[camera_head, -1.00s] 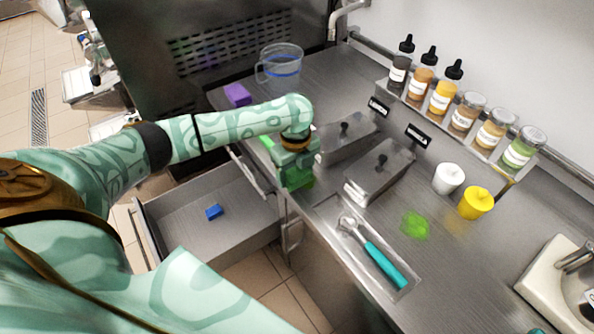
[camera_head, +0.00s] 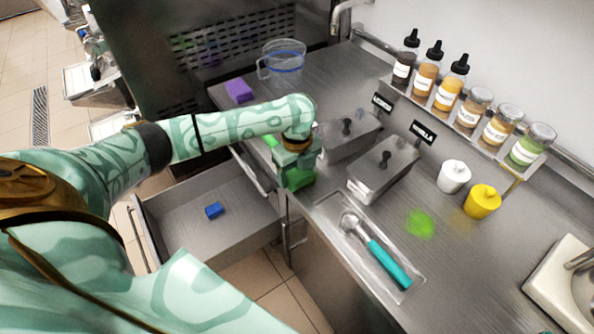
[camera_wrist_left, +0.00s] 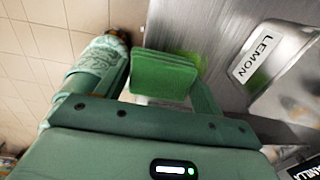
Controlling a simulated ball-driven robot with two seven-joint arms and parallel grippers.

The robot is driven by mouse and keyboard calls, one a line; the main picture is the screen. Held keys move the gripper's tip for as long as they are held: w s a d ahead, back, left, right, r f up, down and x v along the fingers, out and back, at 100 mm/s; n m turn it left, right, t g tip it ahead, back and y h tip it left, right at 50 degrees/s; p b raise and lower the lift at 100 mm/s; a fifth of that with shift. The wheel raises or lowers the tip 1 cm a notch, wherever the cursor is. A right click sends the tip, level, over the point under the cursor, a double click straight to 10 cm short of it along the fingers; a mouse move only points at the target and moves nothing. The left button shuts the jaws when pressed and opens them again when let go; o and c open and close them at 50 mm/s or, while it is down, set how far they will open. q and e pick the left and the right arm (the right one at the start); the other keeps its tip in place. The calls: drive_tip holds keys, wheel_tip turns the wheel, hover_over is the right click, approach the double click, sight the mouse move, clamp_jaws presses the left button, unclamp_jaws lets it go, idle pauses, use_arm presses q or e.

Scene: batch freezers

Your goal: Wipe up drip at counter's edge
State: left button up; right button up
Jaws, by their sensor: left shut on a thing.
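My left gripper (camera_head: 297,165) is shut on a green sponge (camera_head: 298,182) and holds it at the counter's front edge. The sponge also shows in the left wrist view (camera_wrist_left: 162,76), between the fingers. A bright green drip (camera_head: 270,141) shows at the counter's edge just behind my gripper, partly hidden by my arm. It also shows in the left wrist view (camera_wrist_left: 186,57), partly behind the sponge. Whether the sponge touches the counter I cannot tell. Another green spill (camera_head: 420,223) lies on the counter. My right gripper is not in view.
An open drawer (camera_head: 178,218) below the counter holds a blue block (camera_head: 214,211). A purple block (camera_head: 239,91) and a jug (camera_head: 283,62) stand at the far end. Lidded metal tubs (camera_head: 382,172) and a scoop (camera_head: 388,264) lie right of my gripper.

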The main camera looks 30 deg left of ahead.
use_arm(q)
drive_tip(key=shift+f+b, duration=0.3)
drive_tip(key=shift+f, duration=0.7)
